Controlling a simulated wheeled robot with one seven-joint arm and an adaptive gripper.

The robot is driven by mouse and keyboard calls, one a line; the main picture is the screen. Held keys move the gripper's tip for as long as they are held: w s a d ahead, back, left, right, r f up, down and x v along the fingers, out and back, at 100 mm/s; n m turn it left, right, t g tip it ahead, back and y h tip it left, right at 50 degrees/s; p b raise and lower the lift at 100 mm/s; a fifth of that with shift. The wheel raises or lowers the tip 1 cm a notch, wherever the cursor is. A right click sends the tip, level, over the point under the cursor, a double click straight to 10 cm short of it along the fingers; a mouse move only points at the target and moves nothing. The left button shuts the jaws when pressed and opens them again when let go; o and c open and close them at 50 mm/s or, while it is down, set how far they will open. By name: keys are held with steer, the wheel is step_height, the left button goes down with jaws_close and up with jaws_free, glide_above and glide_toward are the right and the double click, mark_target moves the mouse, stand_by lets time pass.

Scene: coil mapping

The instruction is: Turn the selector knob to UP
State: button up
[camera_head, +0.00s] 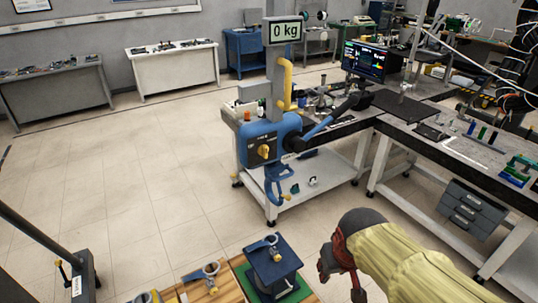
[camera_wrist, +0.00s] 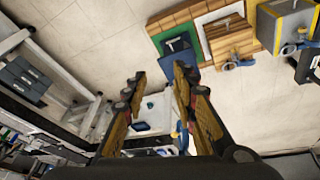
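The selector knob (camera_head: 263,152) is yellow and sits on a dark plate on the front of a blue machine (camera_head: 285,127), in the middle of the head view. Its pointing direction and labels are too small to read. My gripper (camera_head: 341,277) is at the bottom right of the head view, nearer the camera than the machine and well apart from the knob. In the wrist view my gripper (camera_wrist: 159,78) has its two fingers spread, with nothing gripped between them. I cannot make out the knob in the wrist view.
The machine stands on a white cart (camera_head: 315,178). A workbench (camera_head: 455,150) is at right. A wooden-topped surface (camera_head: 228,287) with blue fixtures is in front. Open floor (camera_head: 130,200) lies left.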

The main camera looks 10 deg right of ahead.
steer(key=w+d+f+t+h, duration=0.1)
steer(key=w+d+f, duration=0.1)
steer(key=w, duration=0.3)
steer(key=w+d+f+t, duration=0.1)
steer(key=w+d+f, duration=0.15)
steer(key=w, duration=0.25)
steer(key=n+t+y, duration=0.4)
steer(key=t+y, duration=0.4)
steer(key=t, duration=0.4)
glide_toward(267, 152)
steer(key=x, duration=0.8)
steer(key=shift+w+a, duration=0.1)
steer(key=shift+w, duration=0.05)
steer(key=shift+c, duration=0.8)
jaws_close()
